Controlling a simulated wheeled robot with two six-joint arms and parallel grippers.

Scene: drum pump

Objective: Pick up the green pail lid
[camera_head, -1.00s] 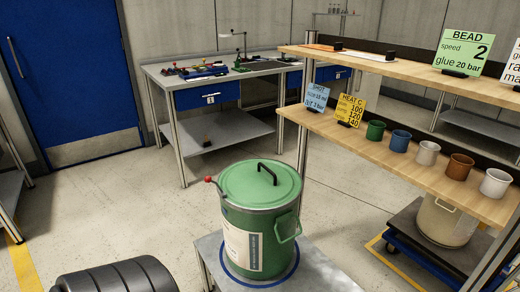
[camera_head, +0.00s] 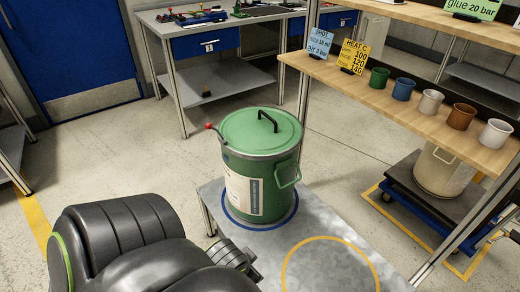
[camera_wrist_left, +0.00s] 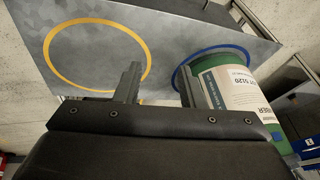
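The green pail lid (camera_head: 262,130) sits on top of the green pail (camera_head: 265,195) and has a black arch handle (camera_head: 267,120). A small red-knobbed lever (camera_head: 210,127) sticks up at the lid's left edge. The pail stands in a blue ring on a grey metal table (camera_head: 225,236). My left gripper (camera_head: 238,262) is in front of the pail, low and apart from the lid. In the left wrist view its two fingers (camera_wrist_left: 160,86) are spread with nothing between them; the pail's labelled side (camera_wrist_left: 232,90) is to their right, and the lid is out of view. My right gripper is not visible.
A yellow ring (camera_head: 330,240) on the near right of the metal table is empty. A wooden shelf (camera_head: 400,115) with several cups stands to the right. A cream drum (camera_head: 443,172) sits on a blue cart under it. A workbench (camera_head: 205,60) is behind.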

